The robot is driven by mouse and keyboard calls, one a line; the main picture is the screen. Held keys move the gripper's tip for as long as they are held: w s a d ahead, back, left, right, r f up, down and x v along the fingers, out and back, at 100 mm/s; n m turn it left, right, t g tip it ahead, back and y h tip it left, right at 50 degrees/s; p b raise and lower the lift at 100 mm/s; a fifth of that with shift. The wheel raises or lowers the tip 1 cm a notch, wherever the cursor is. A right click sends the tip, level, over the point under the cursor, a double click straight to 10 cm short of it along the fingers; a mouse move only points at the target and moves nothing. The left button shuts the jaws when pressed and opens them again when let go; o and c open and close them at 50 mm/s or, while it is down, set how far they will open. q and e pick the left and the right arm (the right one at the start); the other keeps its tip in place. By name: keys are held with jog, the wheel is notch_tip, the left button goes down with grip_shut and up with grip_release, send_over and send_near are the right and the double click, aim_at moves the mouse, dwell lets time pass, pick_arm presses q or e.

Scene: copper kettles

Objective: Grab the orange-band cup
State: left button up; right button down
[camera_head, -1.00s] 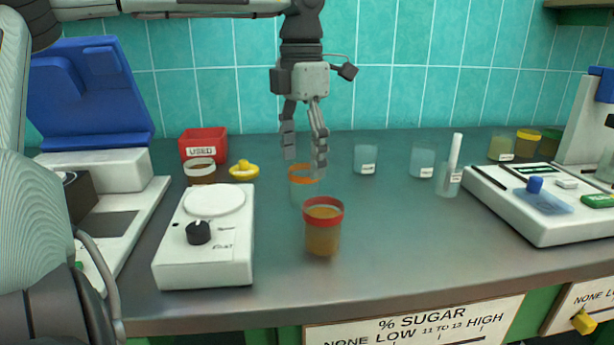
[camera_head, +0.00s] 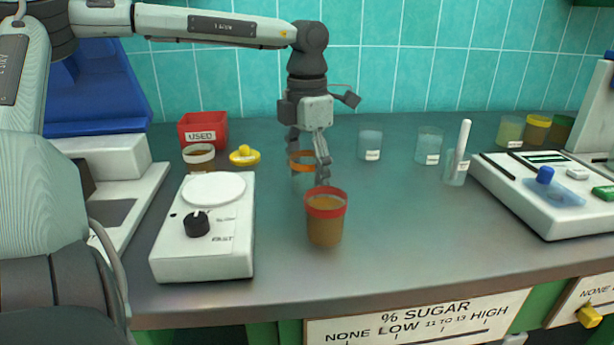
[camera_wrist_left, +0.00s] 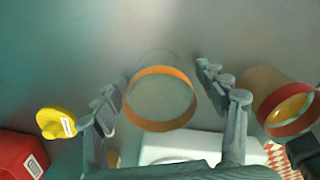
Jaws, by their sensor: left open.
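The orange-band cup (camera_head: 301,164) is a clear cup with an orange band, standing on the grey counter (camera_head: 400,220) behind the red-band cup. My left gripper (camera_head: 307,170) points down over it, with its fingers at the height of the band and partly covering it. In the left wrist view the orange-band cup (camera_wrist_left: 160,98) lies between the two open fingers of my left gripper (camera_wrist_left: 163,100), with a gap on each side. The cup looks empty there. My right gripper is not in view.
The red-band cup (camera_head: 325,222) with brown liquid stands close in front. A white stirrer plate (camera_head: 205,240), a yellow-topped item (camera_head: 244,156), a white-band cup (camera_head: 199,158) and a red USED bin (camera_head: 203,130) are left. Clear beakers (camera_head: 428,146) stand right, with open counter between.

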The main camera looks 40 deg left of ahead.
pick_arm(q)
jog(key=shift+c, duration=0.3)
jog(key=c, duration=1.2)
jog(key=shift+o, duration=0.2)
